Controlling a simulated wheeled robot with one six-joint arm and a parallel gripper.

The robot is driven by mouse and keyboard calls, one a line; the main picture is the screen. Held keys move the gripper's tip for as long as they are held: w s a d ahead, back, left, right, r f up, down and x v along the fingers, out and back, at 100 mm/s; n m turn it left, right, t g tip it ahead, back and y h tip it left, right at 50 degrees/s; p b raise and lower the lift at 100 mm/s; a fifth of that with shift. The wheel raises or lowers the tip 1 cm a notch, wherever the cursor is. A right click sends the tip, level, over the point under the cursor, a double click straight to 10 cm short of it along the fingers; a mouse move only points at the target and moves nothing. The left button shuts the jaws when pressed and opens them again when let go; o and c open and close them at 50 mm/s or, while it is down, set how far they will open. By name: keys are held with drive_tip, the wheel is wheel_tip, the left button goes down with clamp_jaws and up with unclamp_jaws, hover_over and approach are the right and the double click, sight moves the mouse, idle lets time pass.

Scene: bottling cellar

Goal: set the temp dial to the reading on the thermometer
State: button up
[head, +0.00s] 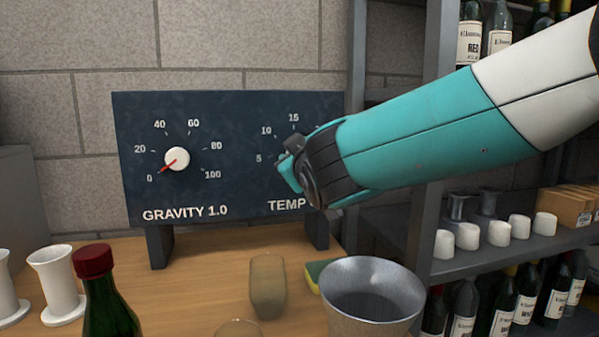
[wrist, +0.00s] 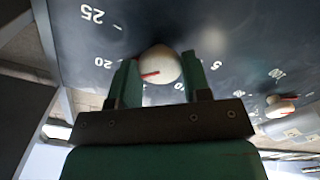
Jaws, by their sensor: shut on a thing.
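The dark panel (head: 230,105) carries a GRAVITY 1.0 dial (head: 177,158) on the left and a TEMP dial on the right. My gripper (head: 288,172) is at the TEMP dial and hides its knob and part of its scale in the head view. In the wrist view the panel appears upside down. There my gripper (wrist: 160,76) is shut on the round pale TEMP knob (wrist: 162,62), one finger on each side. The knob's red pointer aims left, roughly towards the 20 mark. I see no thermometer in either view.
A metal shelf (head: 480,255) with bottles is on the right.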

drive_tip(key=shift+f+m+b, duration=0.15)
drive_tip(key=shift+m+b, duration=4.45)
drive_tip(key=shift+m, duration=0.9)
drive_tip(key=o, duration=0.9)
drive_tip(key=shift+s, duration=0.1)
drive_tip(key=v, duration=1.7)
drive_tip(key=shift+d, duration=0.1)
